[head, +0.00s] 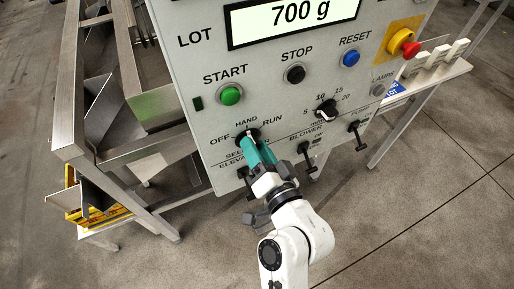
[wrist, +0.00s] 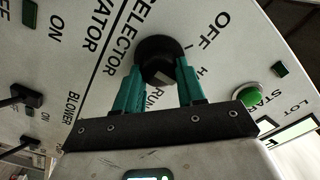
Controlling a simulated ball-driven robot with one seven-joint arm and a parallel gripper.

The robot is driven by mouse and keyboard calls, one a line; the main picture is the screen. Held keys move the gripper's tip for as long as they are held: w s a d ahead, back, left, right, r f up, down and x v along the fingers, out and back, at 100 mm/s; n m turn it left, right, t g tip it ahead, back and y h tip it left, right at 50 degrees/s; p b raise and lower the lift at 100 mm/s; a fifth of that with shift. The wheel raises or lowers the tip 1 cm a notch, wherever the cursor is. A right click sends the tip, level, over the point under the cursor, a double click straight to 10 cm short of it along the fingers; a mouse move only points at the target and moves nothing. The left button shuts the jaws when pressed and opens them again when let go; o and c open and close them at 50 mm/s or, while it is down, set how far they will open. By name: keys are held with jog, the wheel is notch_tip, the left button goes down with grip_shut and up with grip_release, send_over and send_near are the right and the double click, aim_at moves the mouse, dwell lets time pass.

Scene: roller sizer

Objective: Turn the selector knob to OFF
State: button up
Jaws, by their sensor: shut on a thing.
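The selector knob (head: 241,137) is a black round knob on the grey panel, with OFF at its left, HAND above and RUN at its right. It also shows in the wrist view (wrist: 158,50), close in front of me. My gripper (head: 252,146) has teal fingers that reach the knob from below and partly cover it. In the wrist view my gripper (wrist: 160,80) has one finger on each side of the knob and is shut on it. A pale patch shows on the knob between the fingers, but I cannot tell for sure which label it points to.
A green START button (head: 230,95), black STOP button (head: 295,74) and blue RESET button (head: 351,58) sit above. A red emergency stop (head: 404,44) is at the upper right.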

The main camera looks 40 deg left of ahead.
jog(key=shift+f+n+b, duration=0.15)
jog(key=shift+n+b, duration=0.25)
jog(key=shift+b, duration=0.1)
jog(key=shift+s+n+b, duration=0.15)
jog(key=shift+n+b, duration=5.35)
jog(key=shift+b, duration=0.35)
jog(key=o, duration=1)
jog(key=shift+r, duration=0.2)
jog(key=shift+o, duration=0.2)
jog(key=b+v, duration=0.1)
jog(key=v, duration=0.9)
jog(key=shift+s+d, duration=0.2)
jog(key=shift+d, duration=0.1)
jog(key=shift+w+f, duration=0.1)
jog(key=shift+f, duration=0.05)
